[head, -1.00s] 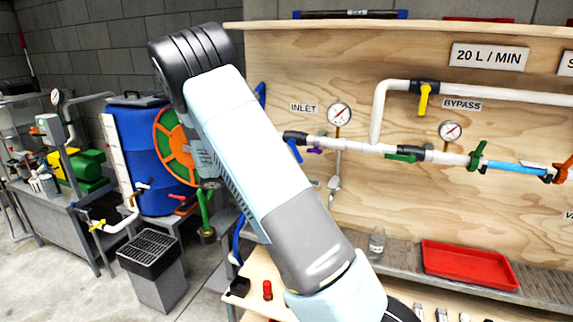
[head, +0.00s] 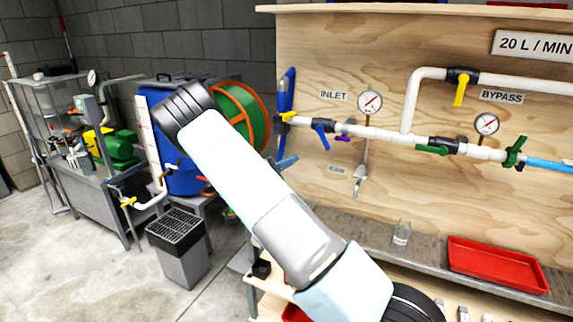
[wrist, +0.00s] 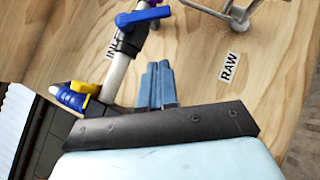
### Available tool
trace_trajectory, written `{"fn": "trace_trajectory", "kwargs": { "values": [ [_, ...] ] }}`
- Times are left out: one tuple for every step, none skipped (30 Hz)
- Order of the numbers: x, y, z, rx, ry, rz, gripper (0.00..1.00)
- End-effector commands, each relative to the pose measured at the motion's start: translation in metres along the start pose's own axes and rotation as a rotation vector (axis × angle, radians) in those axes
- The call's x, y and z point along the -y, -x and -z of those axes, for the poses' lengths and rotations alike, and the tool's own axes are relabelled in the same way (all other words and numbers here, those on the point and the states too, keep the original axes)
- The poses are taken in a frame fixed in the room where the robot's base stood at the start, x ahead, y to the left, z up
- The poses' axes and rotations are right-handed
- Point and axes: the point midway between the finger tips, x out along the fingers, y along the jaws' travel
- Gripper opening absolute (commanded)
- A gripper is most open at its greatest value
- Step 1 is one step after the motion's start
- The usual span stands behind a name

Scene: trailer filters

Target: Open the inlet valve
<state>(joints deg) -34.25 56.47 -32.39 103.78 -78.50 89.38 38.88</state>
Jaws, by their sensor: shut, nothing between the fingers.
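The inlet valve's blue lever (head: 321,135) is on the white pipe, below and left of the INLET label (head: 333,96). It points down, across the pipe. The blue lever also shows at the top of the wrist view (wrist: 143,17), lying across the pipe. In the wrist view my blue fingers (wrist: 157,85) are together and empty, apart from the lever and pipe.
A yellow fitting (head: 288,116) and blue hose (head: 287,88) are at the pipe's left end. A purple lever (head: 343,138), gauge (head: 370,102) and sampling tap (head: 360,175) are right of the valve. A glass (head: 401,232) and red tray (head: 495,264) stand on the shelf below.

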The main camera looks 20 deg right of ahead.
Motion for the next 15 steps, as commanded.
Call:
{"fn": "trace_trajectory", "kwargs": {
  "values": [
    [0.0,-0.011,-0.001,0.003,0.001,0.001,0.0],
    [0.0,-0.016,-0.001,0.003,0.001,0.0,0.0],
    [0.0,-0.023,0.0,0.003,0.001,0.001,0.0],
    [0.001,-0.028,0.0,0.003,0.001,0.001,0.0],
    [0.001,-0.034,0.0,0.003,0.0,0.001,0.0],
    [0.0,-0.041,-0.001,0.003,0.0,0.001,0.0],
    [0.0,-0.046,-0.001,0.003,0.0,0.001,0.0],
    [0.0,-0.051,-0.001,0.004,-0.001,0.001,0.0],
    [0.0,-0.058,-0.001,0.003,-0.001,0.001,0.0],
    [0.0,-0.063,-0.001,0.003,0.0,0.001,0.0],
    [0.0,-0.065,-0.006,0.002,0.0,0.002,0.0],
    [0.001,-0.069,-0.01,0.002,0.001,0.002,0.0],
    [0.0,-0.072,-0.013,0.002,0.001,0.003,0.0],
    [0.0,-0.074,-0.016,0.001,0.001,0.002,0.0],
    [0.001,-0.077,-0.018,0.001,0.001,0.002,0.0]
  ]
}}
